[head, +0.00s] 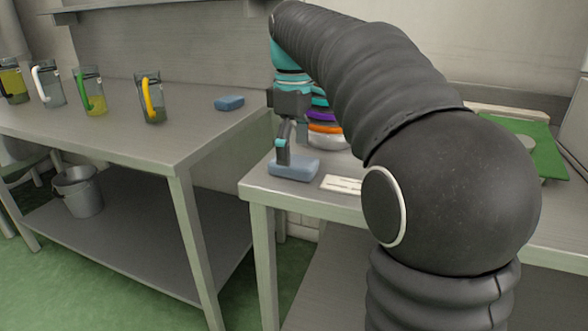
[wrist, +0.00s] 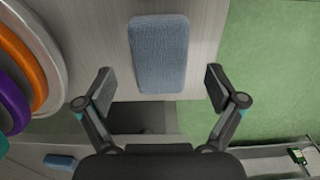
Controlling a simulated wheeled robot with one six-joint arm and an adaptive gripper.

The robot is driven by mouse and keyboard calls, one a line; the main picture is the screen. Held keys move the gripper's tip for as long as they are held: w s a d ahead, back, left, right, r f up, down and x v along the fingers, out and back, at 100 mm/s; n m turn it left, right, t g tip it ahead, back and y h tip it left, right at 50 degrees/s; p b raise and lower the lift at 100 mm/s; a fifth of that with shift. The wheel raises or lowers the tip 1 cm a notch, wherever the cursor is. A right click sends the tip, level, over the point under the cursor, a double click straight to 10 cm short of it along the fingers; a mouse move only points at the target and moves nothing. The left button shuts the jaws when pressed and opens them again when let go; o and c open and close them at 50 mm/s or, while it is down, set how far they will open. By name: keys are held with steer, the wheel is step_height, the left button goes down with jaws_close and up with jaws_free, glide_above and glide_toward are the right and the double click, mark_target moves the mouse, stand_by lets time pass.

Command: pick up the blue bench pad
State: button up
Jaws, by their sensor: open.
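A blue bench pad (head: 293,168) lies flat at the near left corner of the right-hand steel table. In the wrist view the same pad (wrist: 159,52) is ahead of the fingertips, its lower edge roughly centred between them. My gripper (head: 290,146) is above this pad, fingers pointing down, and hides part of it in the head view. In the wrist view my gripper (wrist: 160,88) is open with nothing between its fingers. A second blue pad (head: 229,103) lies on the left-hand table; it also shows small at the lower left of the wrist view (wrist: 60,161).
Stacked coloured rings, including an orange one (head: 325,128), stand behind the pad, partly hidden by my arm. A white card (head: 341,184) lies right of the pad. Several jugs, one with a yellow handle (head: 150,97), stand on the left table (head: 190,140). A gap separates the tables.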

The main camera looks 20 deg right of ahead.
mark_target(294, 159)
steer(key=shift+f, duration=1.5)
steer(key=shift+c, duration=0.3)
steer(key=c, duration=1)
